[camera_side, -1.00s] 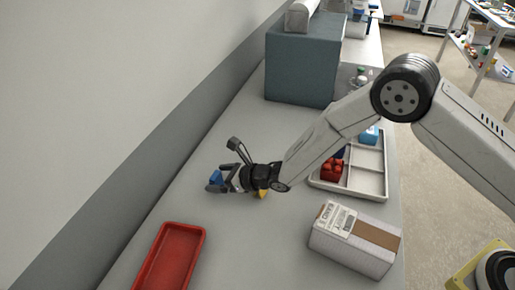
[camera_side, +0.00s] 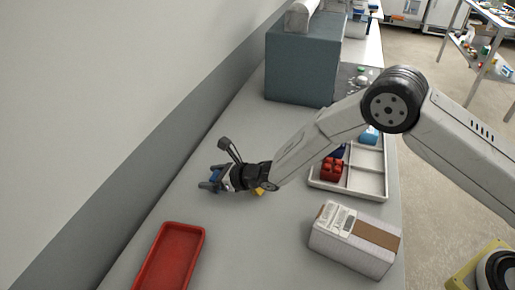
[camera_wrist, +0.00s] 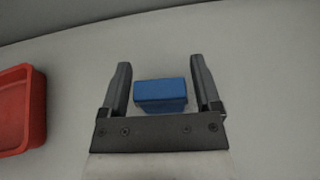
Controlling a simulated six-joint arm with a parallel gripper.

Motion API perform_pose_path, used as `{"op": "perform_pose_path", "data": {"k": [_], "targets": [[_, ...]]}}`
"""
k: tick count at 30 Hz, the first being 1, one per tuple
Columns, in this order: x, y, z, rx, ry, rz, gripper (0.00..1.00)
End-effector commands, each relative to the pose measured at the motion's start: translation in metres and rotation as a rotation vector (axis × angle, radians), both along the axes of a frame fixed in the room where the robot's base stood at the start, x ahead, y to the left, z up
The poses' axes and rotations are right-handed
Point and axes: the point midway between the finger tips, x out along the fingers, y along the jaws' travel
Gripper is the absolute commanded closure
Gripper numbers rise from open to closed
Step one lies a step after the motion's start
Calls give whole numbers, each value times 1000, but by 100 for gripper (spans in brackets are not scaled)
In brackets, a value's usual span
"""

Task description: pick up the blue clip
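The blue clip (camera_wrist: 161,93) looks like a small blue block in the wrist view. It lies on the grey table between the two dark fingers of my gripper (camera_wrist: 160,84). My gripper is open.
A red tray (camera_side: 199,246) lies at the front left; it also shows in the wrist view (camera_wrist: 40,108). A white divided tray (camera_side: 368,190) holds red and blue pieces. A cardboard box (camera_side: 384,239), a yellow piece (camera_side: 259,191) and a large blue-grey box (camera_side: 300,68) stand nearby. A wall runs along the left.

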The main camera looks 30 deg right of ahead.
Motion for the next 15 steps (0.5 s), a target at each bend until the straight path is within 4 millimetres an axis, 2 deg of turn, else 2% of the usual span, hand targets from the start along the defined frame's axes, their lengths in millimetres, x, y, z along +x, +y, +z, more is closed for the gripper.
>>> {"op": "perform_pose_path", "data": {"k": [1,6,7,15], "targets": [[-4,-2,-8,-9,15,-2,38],[-4,-2,-8,-8,15,-1,92],[-4,-2,-8,-8,15,-1,97],[-4,-2,-7,-8,15,-1,97]]}}
